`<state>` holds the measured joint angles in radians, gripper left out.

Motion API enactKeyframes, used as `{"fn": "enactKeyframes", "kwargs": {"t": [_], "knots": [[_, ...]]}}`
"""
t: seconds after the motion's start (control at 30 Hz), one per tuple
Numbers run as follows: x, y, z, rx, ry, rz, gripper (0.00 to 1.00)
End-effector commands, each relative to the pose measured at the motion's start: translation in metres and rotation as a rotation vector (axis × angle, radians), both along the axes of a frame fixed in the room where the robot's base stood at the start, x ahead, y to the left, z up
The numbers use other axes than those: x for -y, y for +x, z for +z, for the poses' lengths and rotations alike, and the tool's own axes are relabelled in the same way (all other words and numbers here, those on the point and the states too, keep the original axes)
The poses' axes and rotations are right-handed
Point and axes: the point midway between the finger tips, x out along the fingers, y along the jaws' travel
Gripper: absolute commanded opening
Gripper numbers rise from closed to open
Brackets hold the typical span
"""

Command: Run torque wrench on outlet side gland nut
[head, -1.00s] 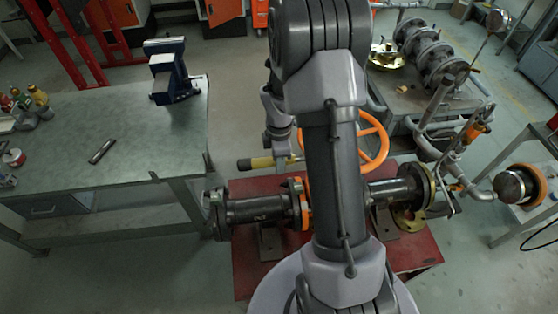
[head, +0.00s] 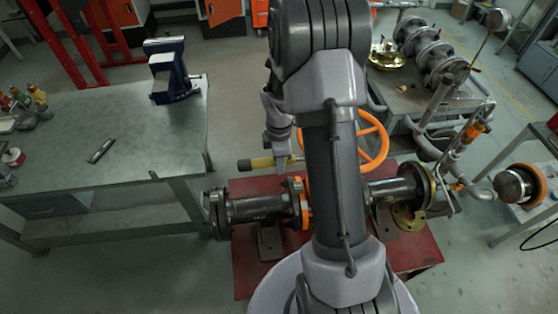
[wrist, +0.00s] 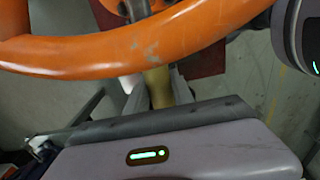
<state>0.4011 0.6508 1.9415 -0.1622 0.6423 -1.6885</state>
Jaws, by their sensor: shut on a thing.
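The torque wrench (head: 262,162) shows in the head view as a bar with a yellow grip and a dark end, sticking out left of my arm above the left pipe. My gripper (head: 283,160) is at its yellow grip, partly hidden by my own arm. In the wrist view the yellow grip (wrist: 158,88) lies between the fingers of my gripper (wrist: 158,98), which is shut on it. The orange handwheel (head: 374,143) is partly behind my arm, and its rim (wrist: 130,48) crosses the top of the wrist view. The gland nut and the wrench's working end are hidden.
The valve's flanged pipes run left (head: 260,208) and right (head: 392,192) over a red stand (head: 250,275). A workbench (head: 120,130) with a blue vise (head: 172,75) stands left. Gauge piping (head: 455,150) rises at right. The handwheel rim is close to my gripper.

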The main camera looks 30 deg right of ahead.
Motion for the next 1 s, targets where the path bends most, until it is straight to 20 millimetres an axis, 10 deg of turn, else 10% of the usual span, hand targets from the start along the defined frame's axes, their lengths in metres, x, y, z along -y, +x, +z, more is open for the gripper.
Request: {"fn": "enactKeyframes", "kwargs": {"t": [1.0], "knots": [[0.000,0.001,0.031,0.003,-0.001,0.000,0.00]]}}
